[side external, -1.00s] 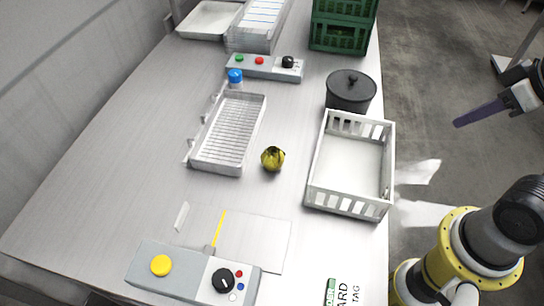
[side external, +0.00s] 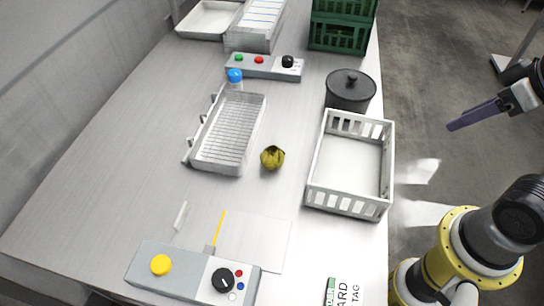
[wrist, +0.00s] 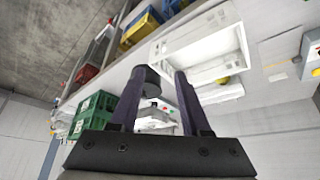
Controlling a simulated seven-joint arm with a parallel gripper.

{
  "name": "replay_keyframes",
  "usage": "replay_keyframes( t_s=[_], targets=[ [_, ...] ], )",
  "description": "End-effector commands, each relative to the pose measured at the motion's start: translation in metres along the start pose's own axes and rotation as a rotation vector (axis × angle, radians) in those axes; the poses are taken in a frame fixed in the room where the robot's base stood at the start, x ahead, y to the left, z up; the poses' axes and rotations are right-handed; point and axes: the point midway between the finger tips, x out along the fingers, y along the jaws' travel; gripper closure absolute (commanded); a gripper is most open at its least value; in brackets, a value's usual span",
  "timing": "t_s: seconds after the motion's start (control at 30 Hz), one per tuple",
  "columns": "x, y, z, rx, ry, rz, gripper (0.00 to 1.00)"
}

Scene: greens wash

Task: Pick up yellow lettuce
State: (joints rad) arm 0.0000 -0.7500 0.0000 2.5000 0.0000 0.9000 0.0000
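The yellow lettuce (side external: 272,158) is a small round yellow-green head on the grey table, between the wire rack and the white crate. In the wrist view, a small yellow spot (wrist: 223,80) near the white crate looks like the lettuce. My gripper (side external: 453,126) hangs beyond the table's right edge, far from the lettuce. In the wrist view, my gripper (wrist: 160,73) has two dark purple fingers spread apart with nothing held between them.
A white slotted crate (side external: 316,166) stands empty right of the lettuce. A wire rack (side external: 203,161) is to its left. A black lidded pot (side external: 350,92), a button panel (side external: 273,70) and green crates (side external: 340,38) stand farther back. A control box (side external: 190,275) sits in front.

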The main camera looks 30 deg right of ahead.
Motion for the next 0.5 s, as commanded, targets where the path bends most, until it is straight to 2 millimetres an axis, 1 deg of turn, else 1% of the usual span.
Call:
replay_keyframes(
  t_s=[0.03,0.17,0.2,0.27,0.5],
  targets=[
    [0.0,0.0,0.0,0.0,0.0,0.0,0.42],
    [0.0,0.0,0.0,0.0,0.0,0.0,0.19],
    [0.0,0.0,0.0,0.0,0.0,0.0,0.12],
    [0.0,0.0,0.0,0.0,0.0,0.0,0.01],
    [0.0,0.0,0.0,-0.004,0.0,0.0,0.0]
  ],
)
